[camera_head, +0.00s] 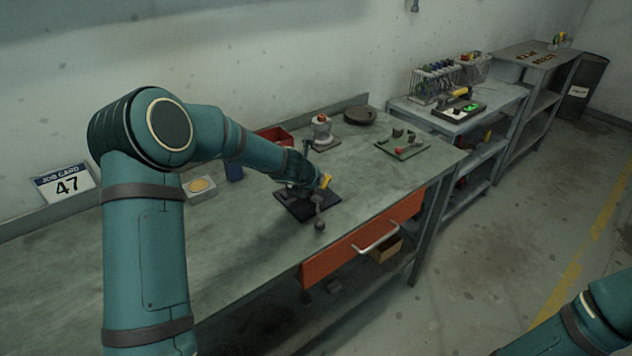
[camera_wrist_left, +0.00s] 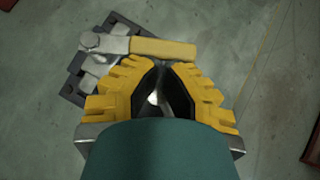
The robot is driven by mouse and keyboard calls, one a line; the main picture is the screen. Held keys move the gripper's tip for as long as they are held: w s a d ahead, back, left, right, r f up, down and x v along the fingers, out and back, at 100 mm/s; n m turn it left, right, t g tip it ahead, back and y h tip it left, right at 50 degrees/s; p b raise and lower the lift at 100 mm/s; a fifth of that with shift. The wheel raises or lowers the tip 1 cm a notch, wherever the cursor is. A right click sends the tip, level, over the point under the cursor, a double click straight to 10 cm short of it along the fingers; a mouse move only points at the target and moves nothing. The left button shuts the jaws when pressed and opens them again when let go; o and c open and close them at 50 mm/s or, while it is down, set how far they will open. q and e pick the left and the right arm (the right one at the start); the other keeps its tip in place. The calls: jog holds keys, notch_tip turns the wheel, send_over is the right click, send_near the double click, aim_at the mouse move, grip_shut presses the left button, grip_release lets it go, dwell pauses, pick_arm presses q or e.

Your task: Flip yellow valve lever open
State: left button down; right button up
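The valve stands on a dark base plate (camera_head: 295,207) on the workbench, with a round grey end at its front. Its yellow lever (camera_head: 325,181) shows just beyond my left gripper (camera_head: 308,180), which hides part of the valve. In the left wrist view the yellow lever (camera_wrist_left: 165,49) lies crosswise, with its grey metal end on the left. My left gripper's fingers (camera_wrist_left: 160,68) are just below the lever in that picture. Their dark inner pads lie close together; whether they are fully shut or touch the lever is unclear. My right gripper is out of view.
An orange drawer (camera_head: 345,250) with a handle is below the bench edge. A red bin (camera_head: 272,136), a white-and-grey fitting (camera_head: 322,130), and a green board with small parts (camera_head: 402,150) stand behind and right. The bench front left is clear.

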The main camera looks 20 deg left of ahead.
pick_arm(q)
jog(key=shift+w+d+n+y+b, duration=0.1)
jog(key=shift+w+n+y+b, duration=0.1)
jog(key=shift+n+y+b, duration=0.4)
dwell(0.5)
jog(key=shift+w+d+n+y+b, duration=0.1)
jog(key=shift+w+n+y+b, duration=0.1)
jog(key=shift+n+y+b, duration=0.45)
jog(key=shift+w+d+n+y+b, duration=0.15)
jog(key=shift+n+y, duration=0.3)
jog(key=shift+n, duration=0.5)
jog(key=shift+w+n+g+y+b, duration=0.4)
jog(key=shift+w+n+y+b, duration=0.25)
jog(key=shift+n, duration=0.35)
jog(key=shift+w+n+g+y+p, duration=0.35)
jog(key=shift+w+n+g+y, duration=0.25)
jog(key=shift+n, duration=0.5)
jog(key=shift+w+a+n+g+y+p, duration=0.15)
jog(key=shift+w+n+g+y+p, duration=0.35)
jog(key=shift+w+n+y, duration=0.45)
jog(key=shift+w+a+n+g+p, duration=0.15)
jog(key=shift+n+g+p, duration=0.2)
jog(key=shift+n, duration=0.4)
jog(key=shift+a, duration=0.15)
